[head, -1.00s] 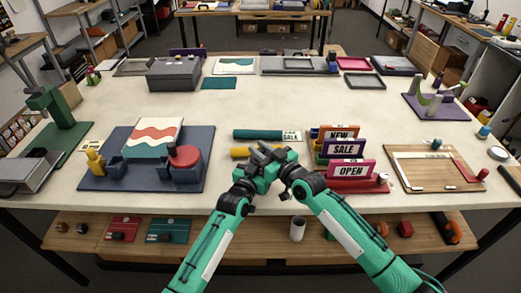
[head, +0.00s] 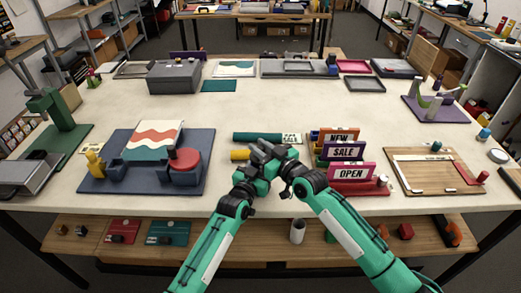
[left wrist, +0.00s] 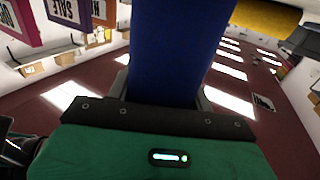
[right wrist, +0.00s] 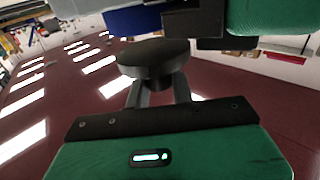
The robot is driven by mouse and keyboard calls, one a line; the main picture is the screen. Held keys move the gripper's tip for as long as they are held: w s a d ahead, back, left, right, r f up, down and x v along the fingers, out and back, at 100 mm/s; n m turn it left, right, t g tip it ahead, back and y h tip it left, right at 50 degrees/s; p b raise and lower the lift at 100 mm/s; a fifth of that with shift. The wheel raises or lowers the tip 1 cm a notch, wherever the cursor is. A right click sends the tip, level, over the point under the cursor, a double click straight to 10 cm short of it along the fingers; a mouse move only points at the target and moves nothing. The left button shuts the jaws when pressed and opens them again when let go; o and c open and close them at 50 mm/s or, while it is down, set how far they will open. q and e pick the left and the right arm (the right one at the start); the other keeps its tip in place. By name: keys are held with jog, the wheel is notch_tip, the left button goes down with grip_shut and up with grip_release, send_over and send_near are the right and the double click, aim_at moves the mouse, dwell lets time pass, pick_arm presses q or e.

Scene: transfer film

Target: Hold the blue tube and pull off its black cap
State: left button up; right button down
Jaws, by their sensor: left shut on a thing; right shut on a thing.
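The blue tube (left wrist: 175,50) fills the middle of the left wrist view, between the fingers of my left gripper (left wrist: 165,92), which is shut on it. The blue tube also shows at the top of the right wrist view (right wrist: 133,20), beside a black finger of my left gripper. My right gripper (right wrist: 155,80) is shut on the black cap (right wrist: 152,62), just below the tube in that view. I cannot tell whether cap and tube touch. In the head view my right gripper (head: 277,155) is close against my left one; the tube and cap are hidden there.
A yellow tube (head: 240,155) and a teal tube (head: 257,136) lie on the table behind my grippers. A sign rack with an OPEN sign (head: 350,172) stands close on the right. A blue board (head: 120,185) lies left.

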aim_at(260, 147)
jog(key=shift+r, duration=0.15)
jog(key=shift+r, duration=2)
pick_arm(q)
jog(key=o, duration=1.5)
jog(key=shift+c, duration=0.2)
